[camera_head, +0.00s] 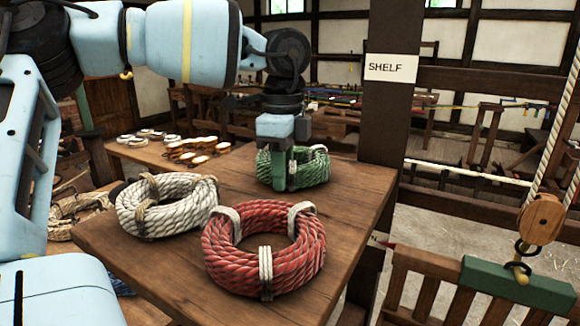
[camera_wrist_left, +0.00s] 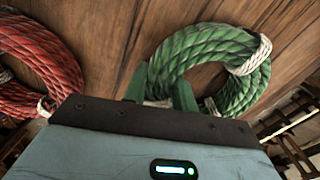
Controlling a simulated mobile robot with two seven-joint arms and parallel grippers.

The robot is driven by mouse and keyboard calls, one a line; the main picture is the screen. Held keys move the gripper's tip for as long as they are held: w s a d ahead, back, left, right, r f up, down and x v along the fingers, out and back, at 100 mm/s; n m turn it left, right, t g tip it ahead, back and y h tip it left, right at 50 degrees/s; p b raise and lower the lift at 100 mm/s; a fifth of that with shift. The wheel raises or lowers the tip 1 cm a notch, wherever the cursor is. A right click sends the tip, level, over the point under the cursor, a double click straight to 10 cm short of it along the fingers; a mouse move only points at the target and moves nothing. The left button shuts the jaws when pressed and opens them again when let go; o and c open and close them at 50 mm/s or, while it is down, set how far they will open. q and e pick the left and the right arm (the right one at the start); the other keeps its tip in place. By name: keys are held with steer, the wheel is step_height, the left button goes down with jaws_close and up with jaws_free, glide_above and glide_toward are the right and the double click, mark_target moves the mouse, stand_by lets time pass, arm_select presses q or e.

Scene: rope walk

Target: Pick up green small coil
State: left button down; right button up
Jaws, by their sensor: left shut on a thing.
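The small green coil (camera_head: 312,168) with white bindings is at the far end of the wooden table in the head view. My left gripper (camera_head: 291,178) comes down on its near left side and is shut on its rope. In the left wrist view the green coil (camera_wrist_left: 198,45) lies beyond the gripper body, and the green fingers (camera_wrist_left: 160,90) are at its near edge. I cannot tell whether the coil is clear of the table. My right gripper is not in view.
A larger red coil (camera_head: 264,262) and a white coil (camera_head: 166,204) lie on the same table (camera_head: 340,215). A dark post with a SHELF sign (camera_head: 391,68) stands just behind the table's right side. A pulley block (camera_head: 540,219) hangs at right.

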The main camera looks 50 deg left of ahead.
arm_select(q)
steer(key=shift+r, duration=0.15)
